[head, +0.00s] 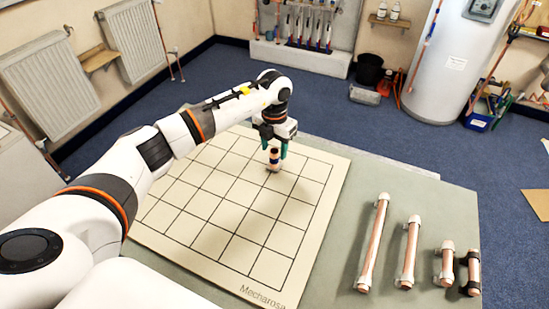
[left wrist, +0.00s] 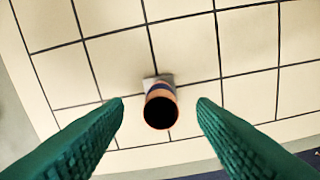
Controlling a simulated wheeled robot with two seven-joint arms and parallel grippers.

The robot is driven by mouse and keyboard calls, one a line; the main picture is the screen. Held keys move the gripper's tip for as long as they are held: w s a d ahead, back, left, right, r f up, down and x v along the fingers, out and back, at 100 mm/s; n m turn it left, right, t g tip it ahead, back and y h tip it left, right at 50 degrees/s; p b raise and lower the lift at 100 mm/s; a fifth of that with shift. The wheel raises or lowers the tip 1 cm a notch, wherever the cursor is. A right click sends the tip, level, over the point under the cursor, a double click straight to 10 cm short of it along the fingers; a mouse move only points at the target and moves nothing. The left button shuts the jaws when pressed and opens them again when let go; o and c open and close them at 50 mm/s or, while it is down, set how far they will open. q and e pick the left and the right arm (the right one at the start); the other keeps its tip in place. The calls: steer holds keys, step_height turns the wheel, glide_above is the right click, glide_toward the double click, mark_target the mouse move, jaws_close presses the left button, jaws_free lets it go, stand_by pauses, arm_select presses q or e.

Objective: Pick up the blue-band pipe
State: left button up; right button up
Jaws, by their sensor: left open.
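The blue-band pipe (head: 273,160) is a short copper pipe standing on the gridded board (head: 195,235), towards its far side. In the left wrist view the pipe (left wrist: 161,106) shows its dark open end, a blue band below the rim, and a pale piece at its base. My left gripper (head: 275,149) is over the pipe, pointing down. Its green fingers are open, one on each side of the pipe, with a visible gap on both sides in the left wrist view (left wrist: 161,101). My right gripper is not in view.
Several copper pipes lie on the green-grey table at the right: a long one (head: 375,240), a medium one (head: 409,250), and short ones (head: 447,264) (head: 472,272), the last with dark ends. Much of the board is bare. Radiators and a tank stand beyond the table.

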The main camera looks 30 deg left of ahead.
mark_target(274, 151)
arm_select(q)
step_height(274, 151, down, 4)
steer(key=shift+f+p, duration=0.25)
steer(key=shift+p, duration=0.25)
steer(key=shift+c, duration=0.3)
steer(key=shift+r, duration=0.1)
jaws_close()
